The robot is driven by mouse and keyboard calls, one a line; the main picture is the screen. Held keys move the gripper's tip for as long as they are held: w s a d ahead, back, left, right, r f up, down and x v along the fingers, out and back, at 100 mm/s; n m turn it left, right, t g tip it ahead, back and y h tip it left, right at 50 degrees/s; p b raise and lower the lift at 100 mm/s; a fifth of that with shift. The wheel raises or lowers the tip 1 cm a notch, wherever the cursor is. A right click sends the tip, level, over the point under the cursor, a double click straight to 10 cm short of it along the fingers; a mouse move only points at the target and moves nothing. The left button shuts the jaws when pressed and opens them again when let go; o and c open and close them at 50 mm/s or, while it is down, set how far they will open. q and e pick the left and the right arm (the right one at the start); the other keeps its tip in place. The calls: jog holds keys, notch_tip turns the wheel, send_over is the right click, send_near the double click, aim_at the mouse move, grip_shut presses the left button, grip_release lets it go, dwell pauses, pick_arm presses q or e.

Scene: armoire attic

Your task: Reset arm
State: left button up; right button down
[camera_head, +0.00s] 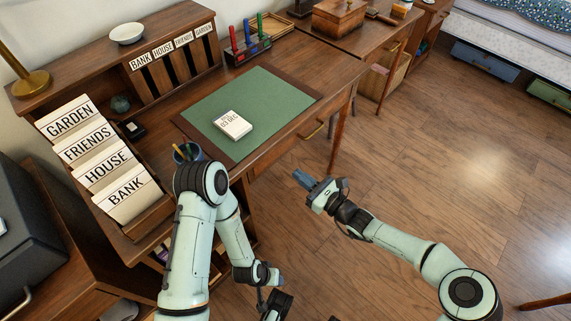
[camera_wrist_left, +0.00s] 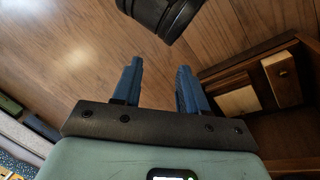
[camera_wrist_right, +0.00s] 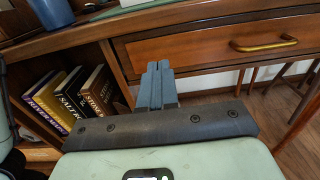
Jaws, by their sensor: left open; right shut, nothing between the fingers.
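My right gripper (camera_head: 303,180) is in front of the desk, over the wooden floor, pointing toward the desk's front edge. In the right wrist view its blue fingers (camera_wrist_right: 158,85) are pressed together with nothing between them. The desk's drawer front is ahead of them. My left arm folds down in front of the desk, and its gripper is low at the bottom of the head view, mostly hidden. In the left wrist view the left gripper's fingers (camera_wrist_left: 158,88) are spread apart with only floor between them.
The desk holds a green mat (camera_head: 203,113), a white date block (camera_head: 232,124), a blue pen cup (camera_head: 188,152) and a labelled card rack (camera_head: 148,213) at the left. Books (camera_wrist_right: 72,95) stand on a shelf under the desk. The floor (camera_head: 440,150) to the right is clear.

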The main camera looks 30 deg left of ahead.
pick_arm(q)
jog(key=shift+s+d+r, duration=0.35)
jog(key=shift+s+r, duration=0.1)
jog(key=shift+s, duration=0.2)
pick_arm(e)
jog(key=shift+v, duration=1.75)
